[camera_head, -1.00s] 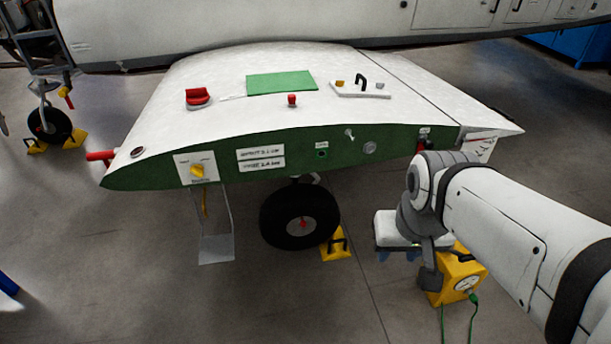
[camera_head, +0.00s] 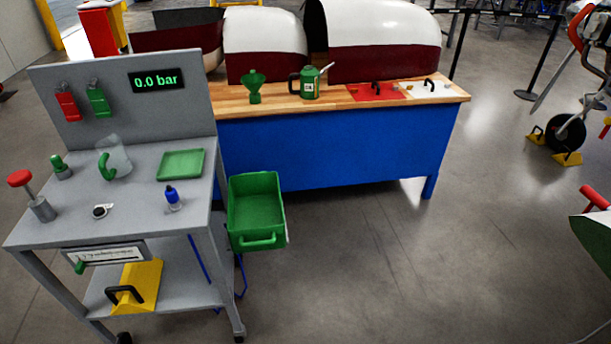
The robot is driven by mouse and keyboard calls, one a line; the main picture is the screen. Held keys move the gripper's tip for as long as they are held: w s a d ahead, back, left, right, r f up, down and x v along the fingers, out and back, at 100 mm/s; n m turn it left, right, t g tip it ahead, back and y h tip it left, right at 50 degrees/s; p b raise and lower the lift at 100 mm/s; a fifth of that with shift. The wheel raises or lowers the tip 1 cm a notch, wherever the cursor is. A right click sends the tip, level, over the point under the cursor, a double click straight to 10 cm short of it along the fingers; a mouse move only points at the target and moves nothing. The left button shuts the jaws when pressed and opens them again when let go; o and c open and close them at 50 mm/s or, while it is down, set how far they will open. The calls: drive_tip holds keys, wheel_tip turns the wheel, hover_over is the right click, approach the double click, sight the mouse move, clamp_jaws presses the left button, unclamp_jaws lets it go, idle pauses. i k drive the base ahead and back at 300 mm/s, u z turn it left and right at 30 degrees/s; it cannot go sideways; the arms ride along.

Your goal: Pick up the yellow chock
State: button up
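A yellow chock (camera_head: 142,284) with a black handle lies on the lower shelf of the grey cart (camera_head: 75,215) at the lower left. The cart's top and a drawer front are above it. Two more yellow chocks, one on the near side (camera_head: 568,159) and one on the far side (camera_head: 536,136), stand by a black wheel (camera_head: 568,133) at the right. My gripper is not in this view, so its state is hidden.
A green bin (camera_head: 258,205) hangs at the cart's right side. A blue workbench (camera_head: 325,148) stands behind, with a green can (camera_head: 310,83) and a funnel on top. A green-edged white panel (camera_head: 597,225) juts in at right. The floor in front of the bench is clear.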

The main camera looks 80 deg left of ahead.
sight(136, 289)
drive_tip(key=u, duration=4.15)
drive_tip(key=k, duration=0.9)
drive_tip(key=i, duration=0.9)
drive_tip(key=u, duration=0.05)
